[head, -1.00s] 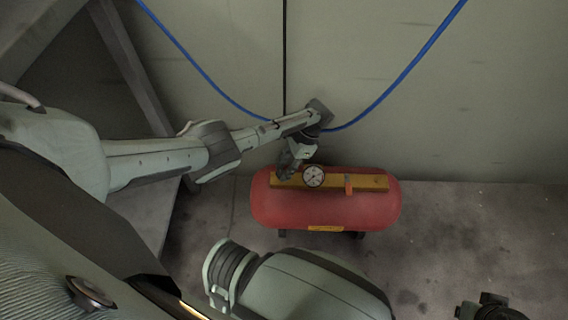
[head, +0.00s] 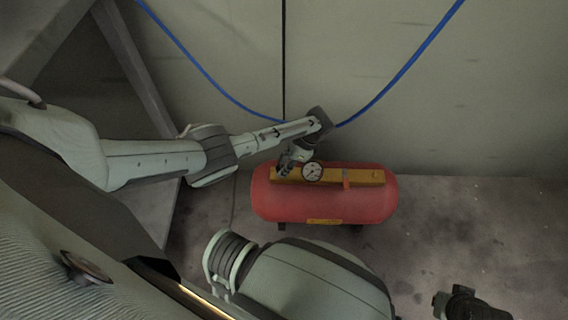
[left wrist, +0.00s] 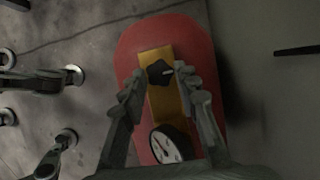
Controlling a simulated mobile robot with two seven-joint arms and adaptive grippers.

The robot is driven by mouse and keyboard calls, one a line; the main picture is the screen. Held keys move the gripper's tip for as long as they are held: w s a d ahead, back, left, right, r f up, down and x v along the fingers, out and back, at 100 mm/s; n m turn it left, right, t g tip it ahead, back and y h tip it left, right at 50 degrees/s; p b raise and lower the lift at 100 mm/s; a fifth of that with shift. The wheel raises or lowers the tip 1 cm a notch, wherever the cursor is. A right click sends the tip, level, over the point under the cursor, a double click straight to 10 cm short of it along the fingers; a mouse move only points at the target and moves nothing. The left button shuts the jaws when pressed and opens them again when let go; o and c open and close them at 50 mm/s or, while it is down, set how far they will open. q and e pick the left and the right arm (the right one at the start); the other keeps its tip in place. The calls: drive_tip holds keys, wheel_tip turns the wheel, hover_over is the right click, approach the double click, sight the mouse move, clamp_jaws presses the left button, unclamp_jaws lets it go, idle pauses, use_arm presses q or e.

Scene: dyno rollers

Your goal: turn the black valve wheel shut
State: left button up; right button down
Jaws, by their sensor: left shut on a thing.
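The black valve wheel (left wrist: 158,71) sits on the yellow-brown bar at the end of a red tank, in the left wrist view. My left gripper (left wrist: 162,80) has a finger on each side of it and is shut on it. In the head view my left gripper (head: 284,167) is at the left end of the bar and hides the wheel. My right gripper (head: 448,302) is at the bottom right, away from the tank; its fingers are too dark and small to read.
The red tank (head: 325,206) stands on the concrete floor by a pale wall. A round white-faced gauge (head: 312,172) is close beside my left gripper. An orange handle (head: 346,179) is further right on the bar (head: 368,177). A blue hose (head: 405,68) hangs behind. Floor at right is clear.

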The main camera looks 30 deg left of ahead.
use_arm(q)
drive_tip(key=shift+s, duration=0.1)
drive_tip(key=o, duration=1.1)
drive_tip(key=shift+o, duration=0.2)
drive_tip(key=v, duration=1.2)
